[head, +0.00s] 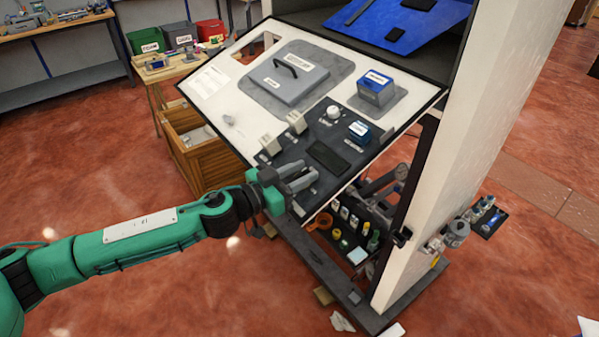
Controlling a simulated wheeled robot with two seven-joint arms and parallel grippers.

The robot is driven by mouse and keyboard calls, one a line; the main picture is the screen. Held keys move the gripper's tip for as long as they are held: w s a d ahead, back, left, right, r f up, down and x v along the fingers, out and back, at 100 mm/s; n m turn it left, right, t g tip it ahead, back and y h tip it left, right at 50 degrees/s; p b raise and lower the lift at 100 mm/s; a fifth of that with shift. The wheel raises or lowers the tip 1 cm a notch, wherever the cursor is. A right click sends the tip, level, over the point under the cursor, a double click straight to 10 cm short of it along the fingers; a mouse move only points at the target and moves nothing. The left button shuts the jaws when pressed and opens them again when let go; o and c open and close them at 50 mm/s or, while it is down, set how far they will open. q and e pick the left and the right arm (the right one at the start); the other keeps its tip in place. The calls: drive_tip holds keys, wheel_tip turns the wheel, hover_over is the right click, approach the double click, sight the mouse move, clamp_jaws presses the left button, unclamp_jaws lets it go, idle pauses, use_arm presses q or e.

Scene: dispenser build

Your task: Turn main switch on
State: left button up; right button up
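The tilted white panel (225,103) carries a dark control plate (325,133). On the plate are two pale blocks, one at the left (270,144) and one further up (297,122), a round white knob (333,112), a small blue box (358,131) and a black rectangle (328,157). The labels are too small to read, so I cannot tell which part is the main switch. My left gripper (303,178) is at the plate's lower left edge, below the left pale block. Its two grey fingers look apart with nothing between them. Contact with the plate is unclear. My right gripper is out of view.
A grey lid with a black handle (285,67) and a larger blue box (376,87) sit higher on the panel. A tall white side wall (490,120) stands at the right. Several small parts crowd the shelf below. A wooden cabinet (203,160) stands left.

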use_arm(q)
clamp_jaws()
drive_tip(key=shift+r+m+g+h, duration=0.1)
drive_tip(key=shift+m+g+h, duration=0.2)
drive_tip(key=shift+m+g, duration=0.2)
drive_tip(key=m+g+p, duration=0.1)
drive_tip(key=m+g, duration=0.1)
drive_tip(key=m+g+h+p, duration=0.1)
drive_tip(key=shift+r+m+g+h, duration=0.15)
drive_tip(key=shift+m+g+h, duration=0.15)
drive_tip(key=shift+m+g, duration=0.1)
drive_tip(key=shift+m+g+p, duration=0.65)
drive_tip(key=shift+m+g, duration=0.35)
drive_tip(key=shift+g, duration=0.1)
drive_tip(key=shift+m+g+h, duration=0.3)
drive_tip(key=shift+m+g, duration=0.6)
drive_tip(key=shift+g, duration=0.1)
drive_tip(key=shift+s+f+m+g, duration=0.1)
drive_tip(key=shift+f+m+g, duration=0.1)
drive_tip(key=shift+m+g, duration=1.15)
drive_tip(key=shift+g, duration=0.35)
